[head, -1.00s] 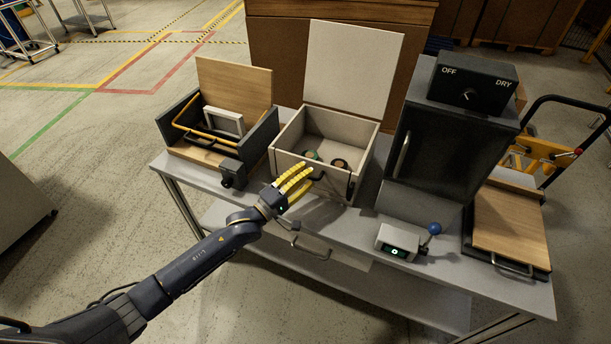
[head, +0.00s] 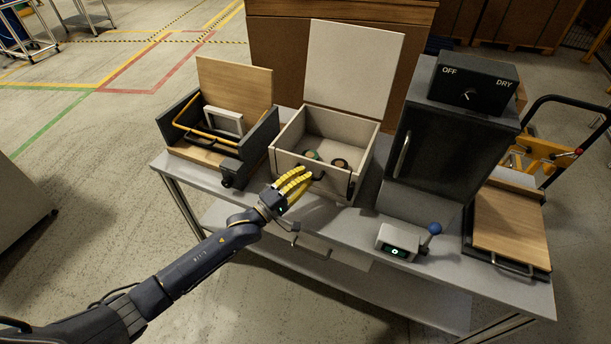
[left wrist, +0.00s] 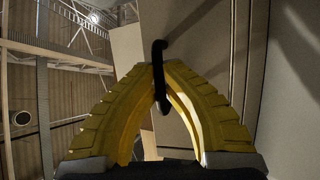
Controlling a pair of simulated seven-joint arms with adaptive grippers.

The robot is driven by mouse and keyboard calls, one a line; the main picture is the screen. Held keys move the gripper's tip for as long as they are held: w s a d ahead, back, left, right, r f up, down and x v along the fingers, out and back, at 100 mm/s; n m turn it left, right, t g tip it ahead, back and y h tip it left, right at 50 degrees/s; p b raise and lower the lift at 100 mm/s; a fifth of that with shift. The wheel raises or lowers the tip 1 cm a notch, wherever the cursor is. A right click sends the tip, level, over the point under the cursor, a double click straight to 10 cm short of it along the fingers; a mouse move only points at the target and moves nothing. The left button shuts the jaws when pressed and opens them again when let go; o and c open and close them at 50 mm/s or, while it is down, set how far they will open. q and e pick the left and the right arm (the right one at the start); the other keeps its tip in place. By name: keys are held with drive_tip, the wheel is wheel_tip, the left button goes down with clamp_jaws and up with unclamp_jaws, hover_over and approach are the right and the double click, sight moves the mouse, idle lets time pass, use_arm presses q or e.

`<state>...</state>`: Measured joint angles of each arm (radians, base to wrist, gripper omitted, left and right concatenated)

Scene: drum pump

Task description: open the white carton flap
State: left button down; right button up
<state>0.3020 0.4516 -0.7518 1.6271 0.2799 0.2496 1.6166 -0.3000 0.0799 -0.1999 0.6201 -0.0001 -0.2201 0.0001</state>
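The white carton (head: 301,164) stands on the bench in the middle of the head view. Its white flap (head: 352,66) stands upright at the back, and dark round items lie inside. A black handle (head: 350,187) is on the carton's front; it also shows in the left wrist view (left wrist: 160,101). My left gripper (head: 307,172), with yellow fingers, is at the left part of this handle, in front of the carton. In the left wrist view its fingertips (left wrist: 161,68) close together with the handle bar between them. My right gripper is not in view.
A wooden-backed rack with a yellow bar (head: 200,133) stands left of the carton. A dark cabinet marked OFF and DRY (head: 445,140) stands close on the right.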

use_arm(q)
drive_tip(key=shift+s+f, duration=0.15)
drive_tip(key=shift+s, duration=0.1)
drive_tip(key=shift+s+a+f+m+t+h, duration=0.15)
drive_tip(key=shift+s+a+f+h, duration=0.05)
drive_tip(key=shift+s+f, duration=0.4)
drive_tip(key=shift+s+a+f+m+t+h, duration=0.15)
drive_tip(key=shift+s+a+f+h, duration=0.05)
drive_tip(key=shift+s+f, duration=0.35)
drive_tip(key=shift+s+a+f, duration=0.1)
drive_tip(key=shift+s+f, duration=0.35)
drive_tip(key=shift+f, duration=0.1)
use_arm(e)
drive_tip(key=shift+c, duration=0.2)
